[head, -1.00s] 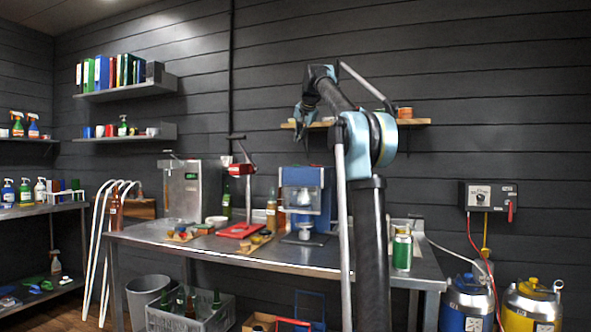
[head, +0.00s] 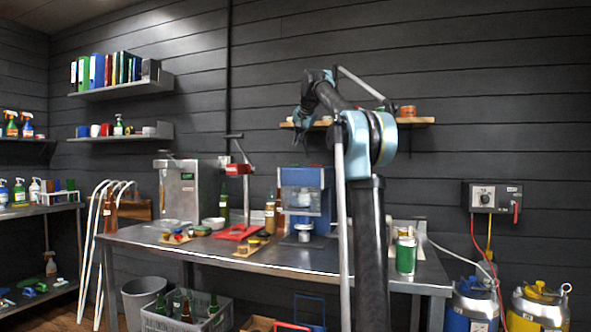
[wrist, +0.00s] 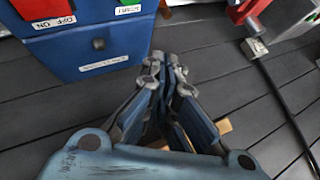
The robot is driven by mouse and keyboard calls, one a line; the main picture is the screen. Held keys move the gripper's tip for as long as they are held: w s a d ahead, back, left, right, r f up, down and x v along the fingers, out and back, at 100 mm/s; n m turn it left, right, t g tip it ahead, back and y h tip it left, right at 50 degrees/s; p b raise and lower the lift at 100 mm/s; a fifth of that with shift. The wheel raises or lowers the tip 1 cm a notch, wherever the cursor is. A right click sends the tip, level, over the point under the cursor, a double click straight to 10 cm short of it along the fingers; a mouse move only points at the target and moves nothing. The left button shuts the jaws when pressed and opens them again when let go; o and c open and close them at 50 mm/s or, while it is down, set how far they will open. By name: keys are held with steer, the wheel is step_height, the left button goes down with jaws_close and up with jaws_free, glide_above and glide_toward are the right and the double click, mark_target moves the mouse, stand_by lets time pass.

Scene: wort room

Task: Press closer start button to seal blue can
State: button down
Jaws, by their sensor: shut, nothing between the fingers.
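The blue machine (head: 325,205), apparently the closer, stands on the steel bench in the head view, with a clear front panel. A small pale cylinder (head: 304,232) sits low at its front; I cannot tell whether it is a can. In the head view, my gripper (head: 303,122) appears above the machine. No blue can is clearly visible.
A green can (head: 405,255) stands at the bench's right end. A red lever press (head: 239,170) and a steel dispenser (head: 184,190) stand left of the machine. A wooden shelf (head: 420,121) lies behind my arm. In the wrist view, a black cable (wrist: 285,100) runs down the right.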

steer(key=shift+f, duration=3.4)
steer(key=shift+s+f, duration=0.1)
steer(key=shift+f, duration=0.65)
steer(key=shift+r, duration=0.8)
steer(key=shift+r, duration=2.55)
